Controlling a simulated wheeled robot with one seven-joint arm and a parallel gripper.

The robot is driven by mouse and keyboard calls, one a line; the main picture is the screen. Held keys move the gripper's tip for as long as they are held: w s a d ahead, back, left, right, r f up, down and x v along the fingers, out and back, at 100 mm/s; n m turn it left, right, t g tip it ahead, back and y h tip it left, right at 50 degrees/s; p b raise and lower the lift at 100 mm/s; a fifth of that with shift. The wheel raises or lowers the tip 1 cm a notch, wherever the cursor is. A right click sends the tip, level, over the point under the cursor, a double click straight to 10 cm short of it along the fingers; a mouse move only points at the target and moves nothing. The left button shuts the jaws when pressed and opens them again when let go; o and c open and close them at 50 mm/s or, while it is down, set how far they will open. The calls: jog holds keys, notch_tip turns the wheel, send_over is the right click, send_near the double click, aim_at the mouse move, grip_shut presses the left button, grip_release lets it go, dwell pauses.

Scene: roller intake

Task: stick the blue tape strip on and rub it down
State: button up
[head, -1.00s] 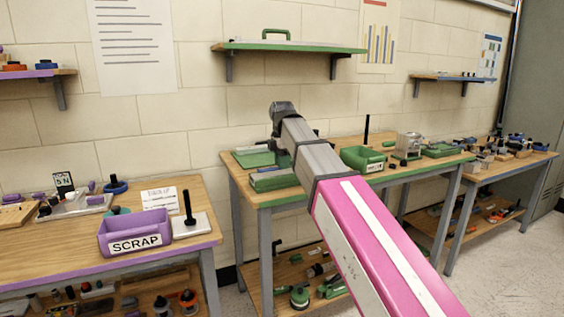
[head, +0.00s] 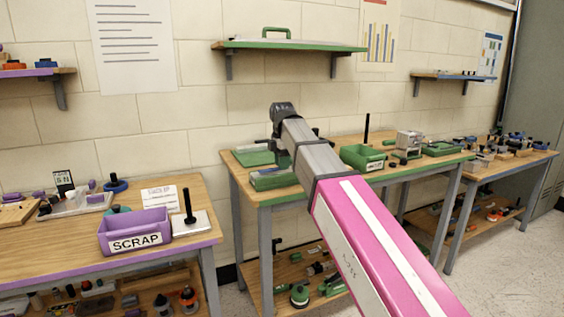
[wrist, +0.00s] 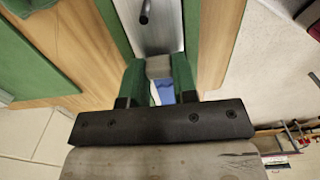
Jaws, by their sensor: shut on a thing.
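In the wrist view my gripper (wrist: 159,82) has its two green fingers close together, with a small blue piece (wrist: 163,92) between them that looks like the tape strip. A pale grey block shows just beyond the blue piece, between the fingertips. Beyond the fingertips lies a grey metal plate (wrist: 157,38) with a dark rod on it, on a wooden surface. I cannot tell whether the strip touches anything. In the head view my arm reaches over the green-edged bench (head: 330,194), and the fingers and the strip are mostly hidden.
On the green-edged bench stand a green bin (head: 362,157), a grey block-like device (head: 409,143) and a green box (head: 272,179). A purple scrap bin (head: 134,232) stands on the left bench. A green shelf (head: 300,47) hangs above. Floor is clear at the right.

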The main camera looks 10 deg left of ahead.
jog(key=shift+f, duration=0.2)
jog(key=o, duration=1)
jog(key=shift+c, duration=0.2)
